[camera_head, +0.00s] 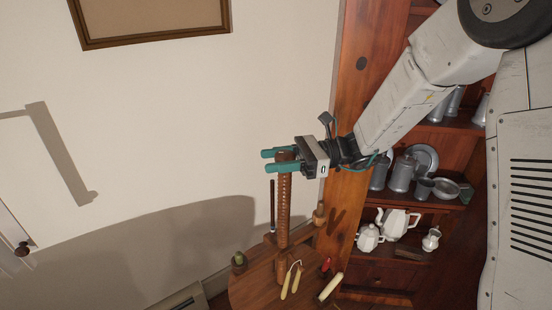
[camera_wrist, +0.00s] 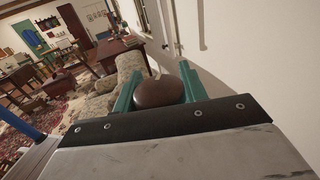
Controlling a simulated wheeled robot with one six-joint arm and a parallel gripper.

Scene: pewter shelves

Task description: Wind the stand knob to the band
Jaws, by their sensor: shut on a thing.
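The stand is a wooden piece with an upright threaded post (camera_head: 284,210) rising from a round top (camera_head: 247,292). Its brown rounded knob (camera_wrist: 160,93) sits between my green fingers in the wrist view. My gripper (camera_head: 267,161) reaches in from the right at the top of the post in the head view. It also shows in the wrist view (camera_wrist: 158,88), shut on the knob, with a finger on either side. In the head view the fingers hide most of the knob. A thin dark rod (camera_head: 272,203) stands left of the post. I cannot clearly make out the band.
Pale-handled tools (camera_head: 328,287) and a small green item (camera_head: 239,258) are on the round top. A wooden cabinet behind holds pewter (camera_head: 401,174) and white teapots (camera_head: 397,224).

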